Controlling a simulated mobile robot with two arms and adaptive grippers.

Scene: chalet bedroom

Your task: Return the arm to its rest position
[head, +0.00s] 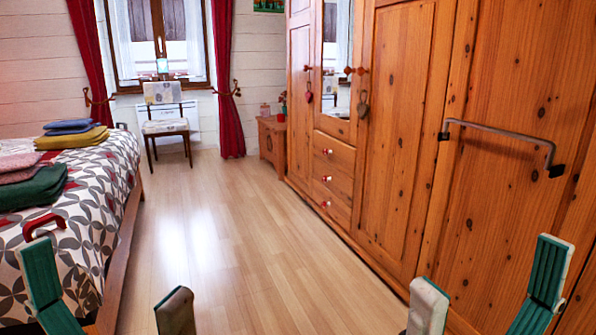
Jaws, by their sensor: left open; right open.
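My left gripper (108,290) shows at the lower left, with its teal and grey fingers spread wide and nothing between them. It is beside the near end of the bed. My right gripper (488,290) shows at the lower right, also open and empty, in front of the wooden wardrobe. Both grippers are low in the view, pointing up in the picture and well apart. The rest of both arms is below the frame and hidden.
A bed (112,205) with folded clothes (78,138) runs along the left. A pine wardrobe (400,130) with a metal bar handle (500,135) fills the right. A chair (165,120) stands by the window. The wood floor (235,230) between is clear.

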